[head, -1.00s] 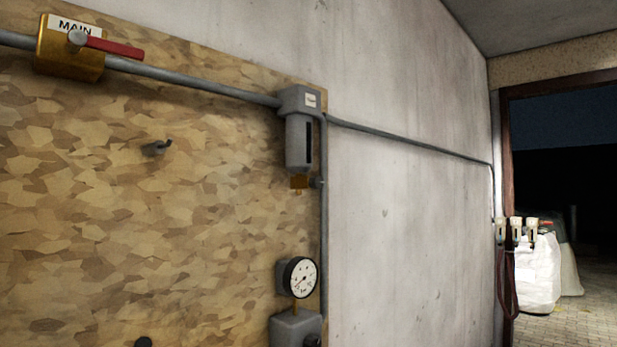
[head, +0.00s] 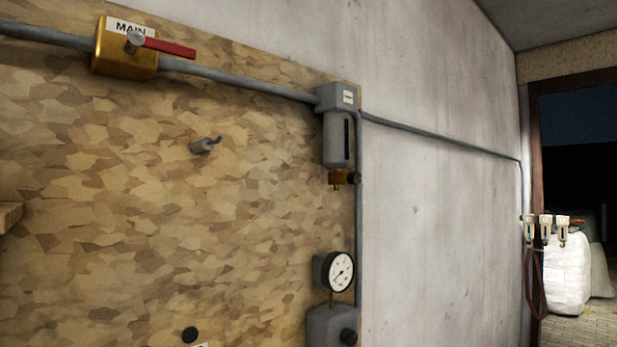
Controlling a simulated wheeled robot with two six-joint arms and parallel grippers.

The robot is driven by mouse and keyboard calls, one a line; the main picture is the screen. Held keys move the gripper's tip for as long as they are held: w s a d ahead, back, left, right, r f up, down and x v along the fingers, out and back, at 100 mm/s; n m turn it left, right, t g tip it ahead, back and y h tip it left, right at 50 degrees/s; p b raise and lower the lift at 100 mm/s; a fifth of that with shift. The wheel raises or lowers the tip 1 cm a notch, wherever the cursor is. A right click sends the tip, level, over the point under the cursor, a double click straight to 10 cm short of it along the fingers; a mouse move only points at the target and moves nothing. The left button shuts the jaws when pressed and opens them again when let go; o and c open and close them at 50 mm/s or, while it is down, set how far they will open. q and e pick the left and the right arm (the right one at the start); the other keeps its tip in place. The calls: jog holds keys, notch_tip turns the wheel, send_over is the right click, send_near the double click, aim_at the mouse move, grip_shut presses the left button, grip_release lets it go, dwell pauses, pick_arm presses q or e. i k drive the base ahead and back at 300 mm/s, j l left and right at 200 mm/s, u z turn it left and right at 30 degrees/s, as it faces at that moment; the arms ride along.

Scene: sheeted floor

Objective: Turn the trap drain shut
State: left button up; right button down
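The trap (head: 338,130) is a grey housing with a dark vertical slot and a small label, on the pipe at the right edge of the chipboard panel. Its brass drain (head: 336,177) hangs at the bottom, with a small dark knob (head: 354,178) at its right side. I cannot tell from here whether the drain is open or shut. Neither of my grippers is in the head view.
A brass main valve (head: 124,52) with a red lever (head: 170,47) is at upper left. A hook (head: 206,145) juts from the panel (head: 150,210). A pressure gauge (head: 340,272) sits above a grey box (head: 332,325). White sacks (head: 567,275) stand by the doorway at right.

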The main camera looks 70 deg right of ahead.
aim_at(353, 177)
jog(key=k+l+u, duration=0.15)
jog(key=l, duration=0.25)
jog(key=k+l+u, duration=0.1)
jog(key=l, duration=0.35)
jog(key=k+l+u, duration=0.15)
jog(key=l, duration=0.2)
jog(key=k+l+u, duration=0.15)
jog(key=l, duration=0.25)
jog(key=k+l+u, duration=0.1)
jog(key=k+l, duration=0.2)
